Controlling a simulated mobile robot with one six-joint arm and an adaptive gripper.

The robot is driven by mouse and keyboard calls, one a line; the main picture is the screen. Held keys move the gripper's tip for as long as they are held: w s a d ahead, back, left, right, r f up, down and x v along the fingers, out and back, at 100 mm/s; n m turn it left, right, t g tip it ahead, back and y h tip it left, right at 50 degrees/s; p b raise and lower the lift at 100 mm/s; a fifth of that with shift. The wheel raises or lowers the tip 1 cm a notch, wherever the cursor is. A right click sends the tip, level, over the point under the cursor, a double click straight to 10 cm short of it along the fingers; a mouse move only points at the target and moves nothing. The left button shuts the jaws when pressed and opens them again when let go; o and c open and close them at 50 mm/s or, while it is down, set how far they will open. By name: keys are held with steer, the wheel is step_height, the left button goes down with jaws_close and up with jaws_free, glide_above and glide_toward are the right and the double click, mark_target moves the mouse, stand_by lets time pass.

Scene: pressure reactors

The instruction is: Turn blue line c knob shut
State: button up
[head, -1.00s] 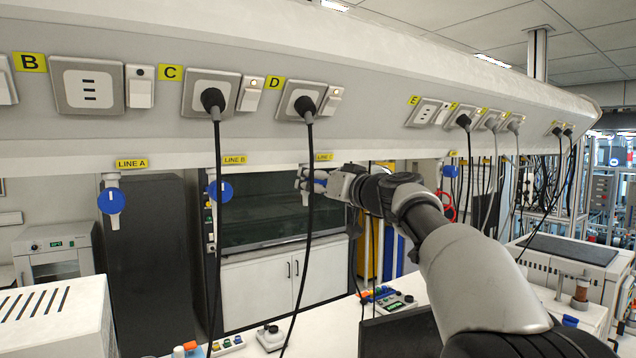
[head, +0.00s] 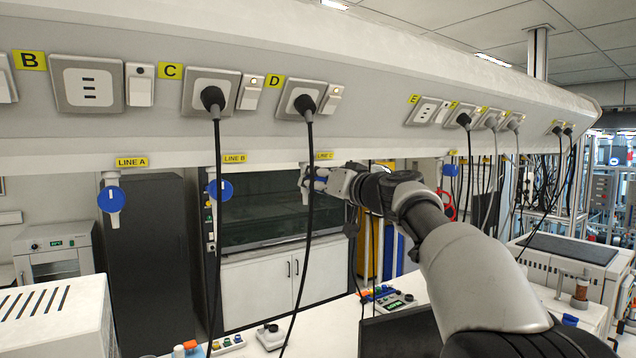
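The blue line C knob (head: 321,180) hangs under the panel below the yellow LINE C label (head: 324,156). Only a little blue shows, between the fingers of my gripper (head: 316,181). The gripper reaches in from the right and its fingers are around the knob. The fingers are small here and partly behind a black cable, so I cannot tell whether they grip the knob or only surround it. The knob's angle is hidden.
Blue knobs of line A (head: 111,199) and line B (head: 220,190) hang to the left. A black cable (head: 309,215) hangs down in front of my fingertips. The white bench (head: 335,325) below holds small devices.

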steer(key=m, duration=1.2)
steer(key=shift+d+f+p, duration=0.1)
steer(key=shift+p, duration=0.25)
steer(key=shift+m+p, duration=0.4)
steer(key=shift+m, duration=1.6)
steer(key=shift+f, duration=0.1)
steer(key=o, duration=1.1)
steer(key=shift+c, duration=0.2)
steer(key=v, duration=1.2)
